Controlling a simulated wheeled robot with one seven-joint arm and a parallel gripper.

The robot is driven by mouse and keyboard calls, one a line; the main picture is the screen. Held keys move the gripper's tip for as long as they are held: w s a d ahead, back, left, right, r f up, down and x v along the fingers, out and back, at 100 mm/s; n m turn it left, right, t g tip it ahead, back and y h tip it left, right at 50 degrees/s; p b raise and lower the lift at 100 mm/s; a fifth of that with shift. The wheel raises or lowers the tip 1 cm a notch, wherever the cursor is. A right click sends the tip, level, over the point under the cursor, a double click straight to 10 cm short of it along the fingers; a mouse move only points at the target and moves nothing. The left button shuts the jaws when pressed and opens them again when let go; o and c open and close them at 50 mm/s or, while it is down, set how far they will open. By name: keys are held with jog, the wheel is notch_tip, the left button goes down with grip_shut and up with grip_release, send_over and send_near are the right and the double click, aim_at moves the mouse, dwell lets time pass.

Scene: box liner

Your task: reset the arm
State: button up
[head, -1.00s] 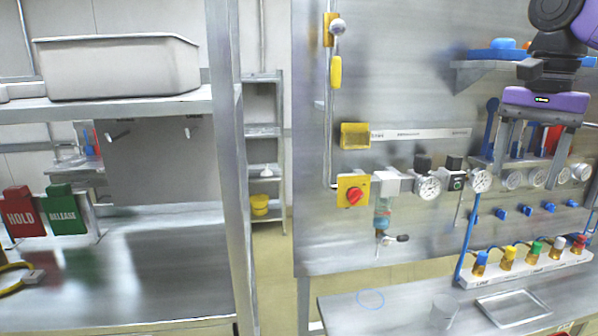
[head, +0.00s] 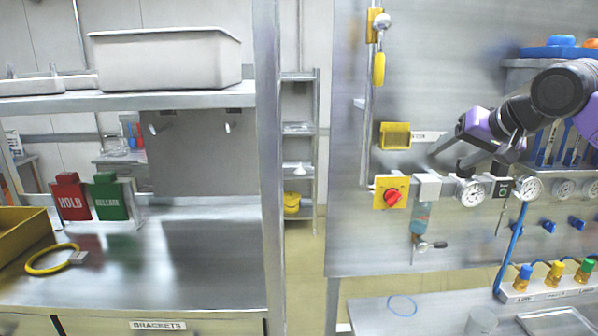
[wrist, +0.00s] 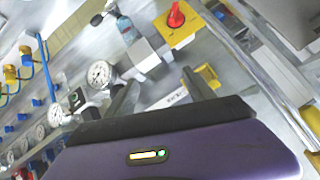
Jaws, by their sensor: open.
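My gripper (head: 448,160) is purple and grey and shows in the head view in front of the steel wall panel (head: 350,235), at the right. It points left and a little down, with its fingers apart and nothing between them. It also shows in the wrist view (wrist: 158,80), where the two dark fingers reach toward the panel's fittings. The arm comes in from the right edge. Whether the fingers touch the panel cannot be told.
Near my gripper are a red knob on a yellow plate (head: 391,194), a yellow holder (head: 395,136) and gauges (head: 470,191). Below is a steel bench (head: 370,312).

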jog(key=w+a+f+n+t+y, duration=0.1)
jog(key=a+f+n+t+y, duration=0.25)
jog(key=a, duration=0.75)
jog(key=s+a+f+m+t+b, duration=0.2)
jog(key=s+a+f+t, duration=0.2)
jog(key=s+f+t, duration=0.15)
jog(key=s+f+g+h+b, duration=0.1)
jog(key=s+f+h, duration=0.1)
jog(key=s+f, duration=0.8)
jog(key=s+d+f+n+g+h+b, duration=0.1)
jog(key=s+f, duration=1)
jog(key=s, duration=1.5)
jog(key=s+f+g+h+b, duration=0.2)
jog(key=s+f, duration=0.8)
jog(key=s, duration=0.7)
jog(key=shift+s+d+f+h, duration=0.15)
jog(key=shift+s+f+h, duration=0.1)
jog(key=shift+s+h, duration=0.15)
jog(key=shift+n, duration=0.25)
